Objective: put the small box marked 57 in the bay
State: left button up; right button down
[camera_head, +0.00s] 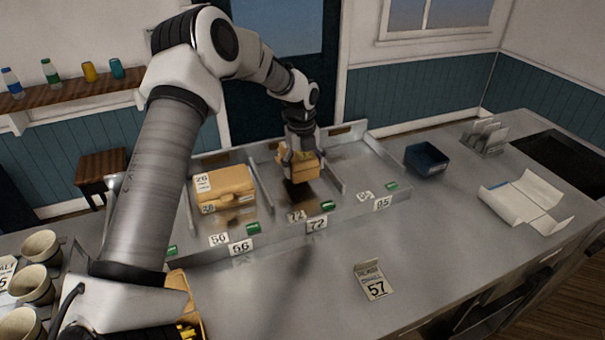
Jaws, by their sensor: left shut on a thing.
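My left gripper (301,150) is shut on a small orange-tan box (299,165). It holds the box over the middle bay (262,180) of the grey divided rack, above a dark shadow on the bay's floor. I cannot read any number on the held box. The middle bay's front labels (317,223) look like 72. The left bay has labels that look like 56, and the right bay's label (382,203) looks like 95. A white card marked 57 (375,283) stands on the counter in front. My right gripper is not in view.
The right bay (359,178) looks empty. A dark blue bin (426,158), a file rack (485,137) and papers (524,201) are at the right. Cups (41,247) stand at the left.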

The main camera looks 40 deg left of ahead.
aim_at(304, 177)
pick_arm(q)
notch_tip(304, 177, down, 3)
jog(key=shift+s+r+p, duration=0.1)
jog(key=shift+r+p, duration=0.05)
jog(key=shift+p, duration=0.3)
jog(key=shift+f, duration=0.55)
jog(key=o, duration=1.1)
jog(key=shift+o, duration=0.2)
jog(key=shift+r, duration=0.25)
jog(key=r+b, duration=0.1)
jog(key=r, duration=0.2)
jog(key=r+b, duration=0.1)
jog(key=r, duration=0.3)
jog(key=r+b, duration=0.1)
jog(key=r, duration=0.3)
jog(key=shift+s+a+r+b, duration=0.1)
jog(key=shift+s+r+b, duration=0.15)
jog(key=shift+b, duration=0.1)
jog(key=shift+r, duration=0.2)
